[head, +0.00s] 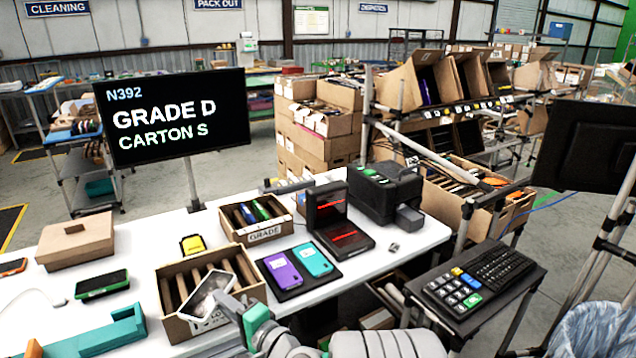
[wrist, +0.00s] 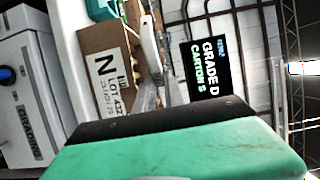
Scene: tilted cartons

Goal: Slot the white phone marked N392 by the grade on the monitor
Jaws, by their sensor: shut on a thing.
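The monitor (head: 180,118) at the left of the bench reads N392, GRADE D, CARTON S; it also shows sideways in the wrist view (wrist: 205,70). My gripper (head: 236,306), with teal parts, is shut on the white phone (head: 207,290). The phone is tilted over the front of an open lot carton (head: 256,289) with dividers; I cannot tell whether it touches it. A pale edge, probably the phone's, shows in the wrist view (wrist: 151,55). Tilted open cartons (head: 402,88) stand on the rack at the back right; their labels are too small to read.
A box marked GRADE (head: 265,235), a black scanner stand (head: 340,225), a black printer-like machine (head: 385,190) and a dark pad with purple and cyan phones (head: 300,265) crowd the bench. A keypad (head: 475,285) and dark screen (head: 590,145) stand at right.

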